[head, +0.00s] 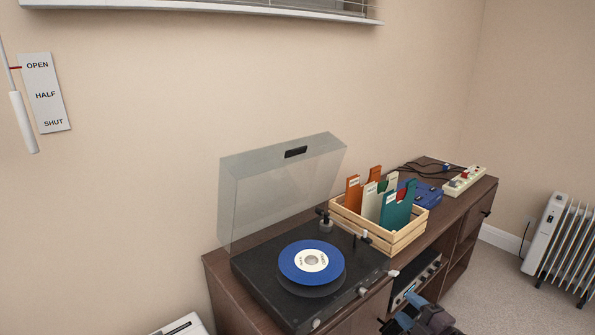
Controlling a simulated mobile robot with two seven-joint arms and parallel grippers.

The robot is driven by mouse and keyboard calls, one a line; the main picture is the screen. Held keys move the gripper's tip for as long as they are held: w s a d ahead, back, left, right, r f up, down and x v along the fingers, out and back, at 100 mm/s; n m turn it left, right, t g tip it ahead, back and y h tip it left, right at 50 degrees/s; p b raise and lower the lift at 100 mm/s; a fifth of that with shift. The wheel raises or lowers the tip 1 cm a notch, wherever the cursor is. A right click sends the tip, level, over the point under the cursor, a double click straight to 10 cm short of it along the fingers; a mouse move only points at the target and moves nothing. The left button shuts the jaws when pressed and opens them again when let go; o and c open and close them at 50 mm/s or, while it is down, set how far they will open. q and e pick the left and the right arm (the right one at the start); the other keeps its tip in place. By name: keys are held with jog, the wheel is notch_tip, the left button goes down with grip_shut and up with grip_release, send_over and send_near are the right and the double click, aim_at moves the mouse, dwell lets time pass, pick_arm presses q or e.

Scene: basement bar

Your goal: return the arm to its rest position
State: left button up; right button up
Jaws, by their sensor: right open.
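My right gripper (402,313) shows at the bottom edge, right of centre, in the head view. Its jaws are open, and I see nothing between them. It is in front of the brown sideboard (337,325), below the amplifier (417,279) on the shelf. Most of my right arm is cut off by the bottom edge. My left gripper is not in view.
A wooden crate (400,241) of record sleeves, a blue case (430,196) and a power strip (464,181) stand beyond. A radiator (560,245) stands on the right. Carpet between is clear.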

jog(key=s+f+m+g+h, duration=0.1)
jog(key=s+f+m+h, duration=0.1)
jog(key=s+m, duration=0.4)
jog(key=s+f+m+g+h, duration=0.2)
jog(key=s+f+m, duration=0.3)
jog(key=s, duration=1)
jog(key=s+f+m+g+h, duration=0.1)
jog(key=s+f+m+h, duration=0.2)
jog(key=s+m, duration=0.3)
jog(key=s+h, duration=0.1)
jog(key=s, duration=0.3)
jog(key=shift+s+a+f+m+g, duration=0.25)
jog(key=shift+a+m+g, duration=0.05)
jog(key=shift+m+g, duration=0.1)
dwell(1.8)
